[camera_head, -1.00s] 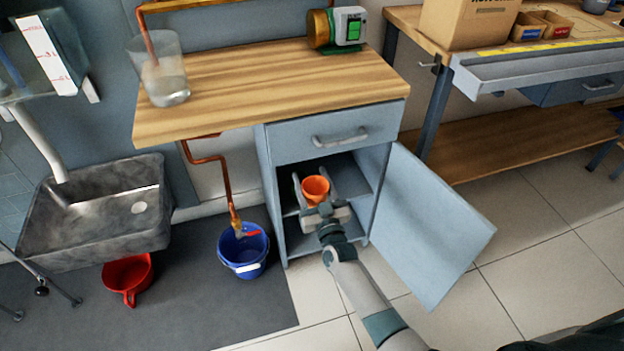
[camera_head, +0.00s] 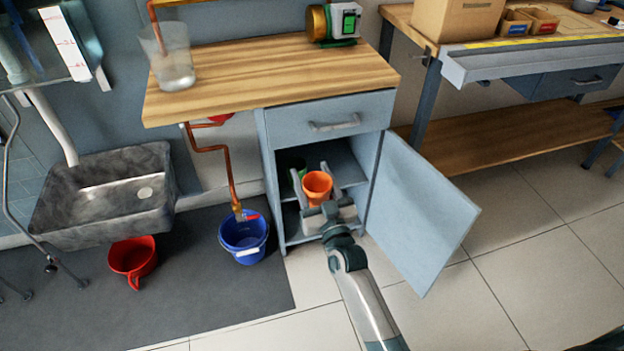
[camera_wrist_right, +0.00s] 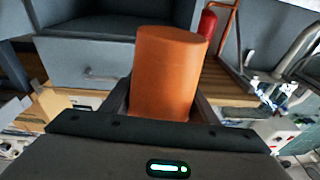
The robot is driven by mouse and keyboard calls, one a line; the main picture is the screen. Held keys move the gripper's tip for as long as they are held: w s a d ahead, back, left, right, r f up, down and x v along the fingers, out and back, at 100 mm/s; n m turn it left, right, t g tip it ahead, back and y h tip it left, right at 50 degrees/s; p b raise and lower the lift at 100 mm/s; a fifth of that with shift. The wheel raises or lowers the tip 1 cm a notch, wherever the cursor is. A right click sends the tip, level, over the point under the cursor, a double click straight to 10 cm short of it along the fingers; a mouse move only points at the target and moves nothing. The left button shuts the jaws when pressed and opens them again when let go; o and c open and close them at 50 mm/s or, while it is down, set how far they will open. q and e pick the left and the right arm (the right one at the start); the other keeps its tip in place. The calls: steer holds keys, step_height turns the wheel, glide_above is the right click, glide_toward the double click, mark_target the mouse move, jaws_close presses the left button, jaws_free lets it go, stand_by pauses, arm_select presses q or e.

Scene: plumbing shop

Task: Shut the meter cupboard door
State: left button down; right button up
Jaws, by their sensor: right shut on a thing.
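The meter cupboard (camera_head: 262,170) stands under the wooden worktop. Its grey-blue door (camera_head: 420,215) is hinged on the right side and hangs wide open. My right gripper (camera_head: 318,186) is at the front of the opening, shut on an orange cup (camera_head: 317,183) held between its fingers. The cup (camera_wrist_right: 168,75) also fills the middle of the right wrist view. A dark green object (camera_head: 296,165) stands inside the cupboard behind the orange cup, partly hidden. My left gripper is not in view.
A drawer with a handle (camera_head: 335,125) sits above the opening. A blue bucket (camera_head: 243,238) stands to the left under a copper pipe, and a red pot (camera_head: 133,259) lies farther left. Tiled floor is clear right of the door.

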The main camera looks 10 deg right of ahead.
steer(key=s+d+r+h, duration=0.1)
steer(key=s+d+r, duration=0.1)
steer(key=s+r, duration=0.3)
steer(key=s+d+r, duration=0.2)
steer(key=s+r, duration=0.4)
steer(key=r, duration=0.2)
steer(key=shift+s+d+r+m+h, duration=0.2)
steer(key=shift+s+d+m+h, duration=0.1)
steer(key=shift+m+h, duration=0.1)
